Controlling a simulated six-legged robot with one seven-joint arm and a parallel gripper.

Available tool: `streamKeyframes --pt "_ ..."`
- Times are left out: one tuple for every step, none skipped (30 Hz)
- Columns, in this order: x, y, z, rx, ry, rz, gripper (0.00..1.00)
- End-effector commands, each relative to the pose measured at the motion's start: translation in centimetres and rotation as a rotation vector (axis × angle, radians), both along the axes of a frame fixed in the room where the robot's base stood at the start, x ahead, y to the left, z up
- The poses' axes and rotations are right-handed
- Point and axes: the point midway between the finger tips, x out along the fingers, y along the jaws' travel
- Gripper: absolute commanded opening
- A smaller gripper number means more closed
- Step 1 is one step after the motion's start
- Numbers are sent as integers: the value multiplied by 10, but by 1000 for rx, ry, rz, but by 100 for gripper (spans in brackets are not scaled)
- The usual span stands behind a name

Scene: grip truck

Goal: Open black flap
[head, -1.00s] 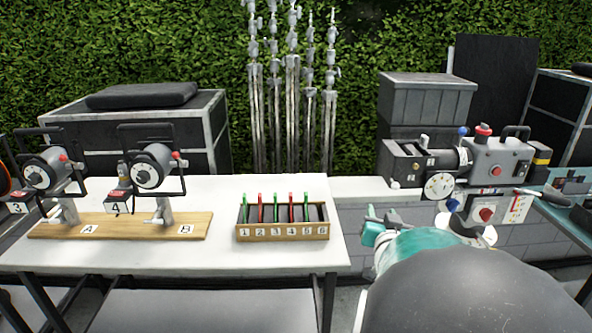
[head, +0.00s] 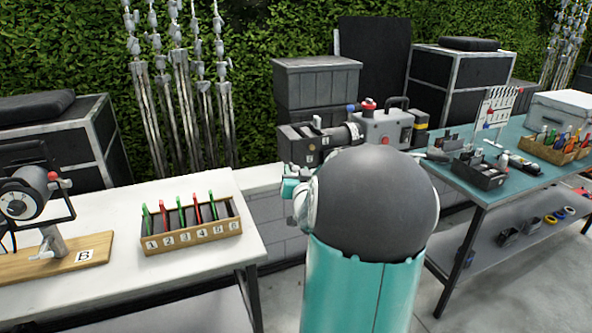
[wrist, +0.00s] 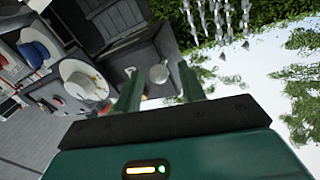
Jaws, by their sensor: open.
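The film camera (head: 385,128) has a grey body, a lens, and a dark box (head: 297,145) at its left end with small white labels. This dark box seems to be the one in the wrist view (wrist: 143,62), with a pale round knob (wrist: 158,74). I cannot tell which of its faces is the black flap. My gripper (wrist: 160,88) is open, with the dark box and knob beyond and between its two teal fingers. No contact shows. In the head view part of my gripper (head: 291,188) shows below the dark box; my arm hides the rest and the camera's lower side.
A white table (head: 215,192) at left holds a wooden rack (head: 192,238) with green and red pieces. A teal table (head: 490,190) at right carries tools and boxes. Dark cases stand behind the camera.

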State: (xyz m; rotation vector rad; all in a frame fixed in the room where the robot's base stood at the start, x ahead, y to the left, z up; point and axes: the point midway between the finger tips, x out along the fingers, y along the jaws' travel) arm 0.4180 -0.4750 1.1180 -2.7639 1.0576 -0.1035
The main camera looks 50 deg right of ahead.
Motion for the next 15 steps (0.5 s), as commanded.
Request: streamKeyframes --pt "5 -5 -1 2 -1 0 40" --pt "7 -8 -1 1 1 -1 40" --pt "9 -10 -1 1 1 -1 40" --pt "11 -12 -1 1 1 -1 40" --pt "12 -13 0 0 0 -2 40" --pt "13 -14 0 0 0 -2 40" --pt "13 -15 0 0 0 -2 40" --pt "14 -15 0 0 0 -2 40" --pt "14 -15 0 0 1 -2 40" --pt "14 -15 0 0 1 -2 40" --pt "14 -15 0 0 1 -2 40" --pt "14 -15 0 0 1 -2 40" --pt "14 -15 0 -1 1 -1 40" --pt "14 -15 0 -1 1 -1 40" --pt "14 -15 0 -1 1 -1 33"
